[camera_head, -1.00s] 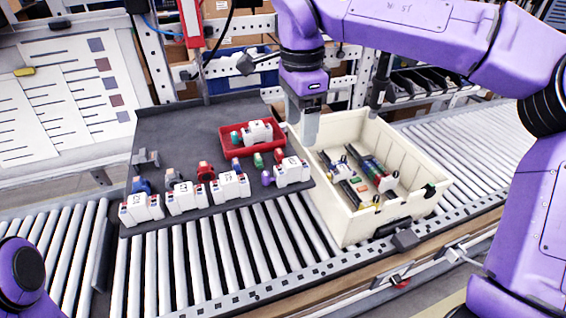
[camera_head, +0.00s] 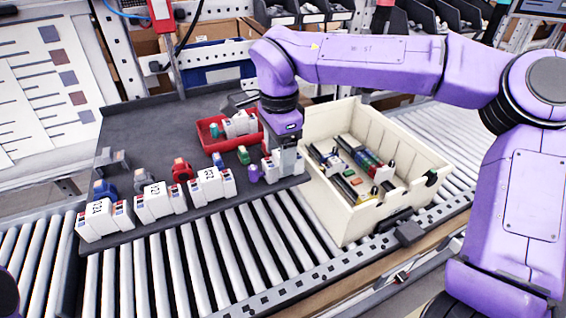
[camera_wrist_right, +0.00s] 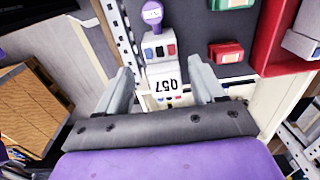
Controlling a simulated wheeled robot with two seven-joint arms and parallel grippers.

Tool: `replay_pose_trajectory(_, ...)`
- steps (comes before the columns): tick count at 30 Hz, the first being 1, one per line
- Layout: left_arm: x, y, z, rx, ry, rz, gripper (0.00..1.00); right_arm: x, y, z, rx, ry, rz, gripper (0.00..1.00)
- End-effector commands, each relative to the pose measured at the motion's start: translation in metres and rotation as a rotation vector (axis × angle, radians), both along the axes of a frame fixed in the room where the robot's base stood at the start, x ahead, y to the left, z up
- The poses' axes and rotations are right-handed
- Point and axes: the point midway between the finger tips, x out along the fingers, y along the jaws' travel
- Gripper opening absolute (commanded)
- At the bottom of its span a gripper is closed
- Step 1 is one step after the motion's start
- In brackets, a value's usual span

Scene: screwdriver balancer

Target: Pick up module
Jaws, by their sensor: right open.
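Several white modules stand in a row along the front of the dark grey tray (camera_head: 140,120). They include a left one (camera_head: 100,219), a middle one (camera_head: 158,202) and a right one (camera_head: 212,187). My right gripper (camera_head: 284,165) is over the rightmost module (camera_head: 268,170) and partly hides it in the head view. In the right wrist view, this module (camera_wrist_right: 165,78), marked Q57, lies between the two open fingers of the right gripper (camera_wrist_right: 163,90). I cannot tell whether the fingers touch it. My left gripper is not in view.
A red bin (camera_head: 212,142) holding another white module (camera_head: 240,124) sits at the back of the tray. A cream crate (camera_head: 345,225) with parts inside stands just right of the gripper. Small coloured pieces, such as a green one (camera_head: 243,155), lie close by.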

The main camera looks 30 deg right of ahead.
Motion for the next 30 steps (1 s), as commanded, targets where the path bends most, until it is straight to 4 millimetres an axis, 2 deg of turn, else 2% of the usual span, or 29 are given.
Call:
replay_pose_trajectory(1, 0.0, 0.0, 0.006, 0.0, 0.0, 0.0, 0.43, 0.002, -0.002, -0.007, 0.0, 0.005, 0.001, 0.68)
replay_pose_trajectory(5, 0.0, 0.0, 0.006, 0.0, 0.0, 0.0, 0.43, 0.002, -0.001, -0.026, -0.001, 0.002, 0.002, 0.68)
replay_pose_trajectory(12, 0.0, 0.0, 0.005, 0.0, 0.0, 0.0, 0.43, 0.002, -0.001, -0.03, 0.0, 0.0, 0.002, 0.68)
replay_pose_trajectory(18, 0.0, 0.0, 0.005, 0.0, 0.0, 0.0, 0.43, 0.002, -0.001, -0.029, 0.0, 0.0, 0.002, 0.06)
replay_pose_trajectory(26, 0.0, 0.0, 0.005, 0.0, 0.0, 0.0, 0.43, 0.002, -0.001, -0.028, 0.0, -0.001, 0.002, 0.06)
replay_pose_trajectory(30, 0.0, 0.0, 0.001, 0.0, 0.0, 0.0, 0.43, 0.003, -0.001, -0.02, 0.0, -0.004, 0.001, 0.06)
